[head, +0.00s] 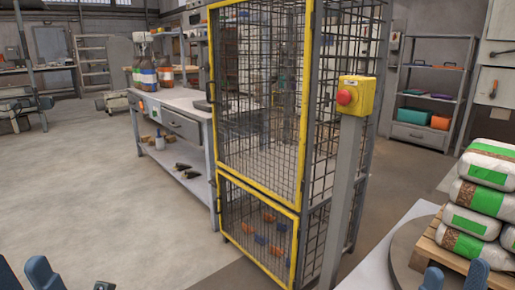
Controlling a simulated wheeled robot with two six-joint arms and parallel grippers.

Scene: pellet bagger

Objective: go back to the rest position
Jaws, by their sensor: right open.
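My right gripper (455,275) shows at the bottom right edge. Its two blue fingertips stand apart with nothing between them, in front of the round grey plate and the pallet. My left gripper (23,274) shows at the bottom left corner. Its blue fingertips are also apart, with only floor seen between them. The rest of both grippers and most of both arms are cut off by the lower frame edge.
A mesh cage with a yellow-framed door (213,120) stands ahead. A red stop button (344,97) sits on a grey post (345,190). Stacked bags (485,195) lie on a wooden pallet (433,249) at right. A workbench (185,100) stands behind; the left floor is clear.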

